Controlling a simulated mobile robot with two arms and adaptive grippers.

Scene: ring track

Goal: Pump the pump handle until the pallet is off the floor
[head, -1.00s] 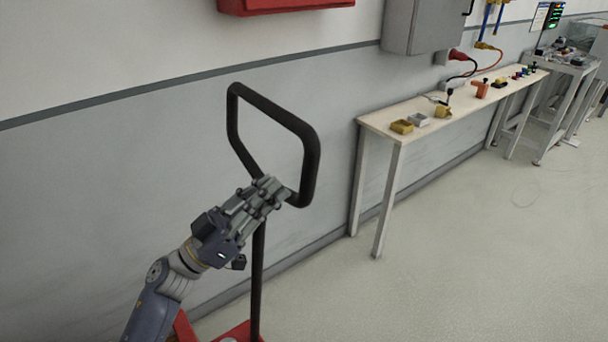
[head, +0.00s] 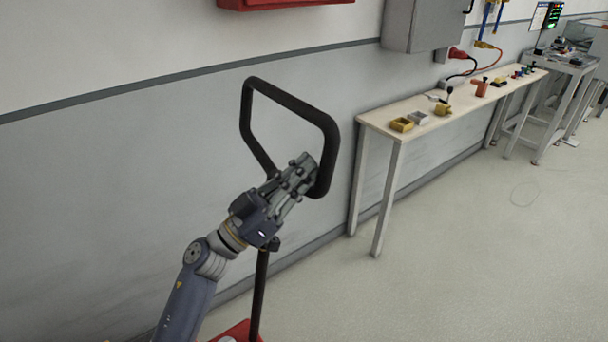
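The pump handle (head: 331,140) is a black closed loop on a dark shaft (head: 259,290), standing in front of the grey wall. The shaft runs down to a red base (head: 238,331) at the bottom edge of the head view. My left gripper (head: 303,169) is at the lower bar of the loop, near its right corner, and looks shut on it. Its fingers hide part of that bar. The pallet and the floor under it are not in view. My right gripper is not in view.
A narrow light table (head: 375,122) with small yellow and grey bins stands along the wall to the right. A grey wall cabinet (head: 422,22) and a red box (head: 285,3) hang above. Open floor (head: 480,260) lies at the right.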

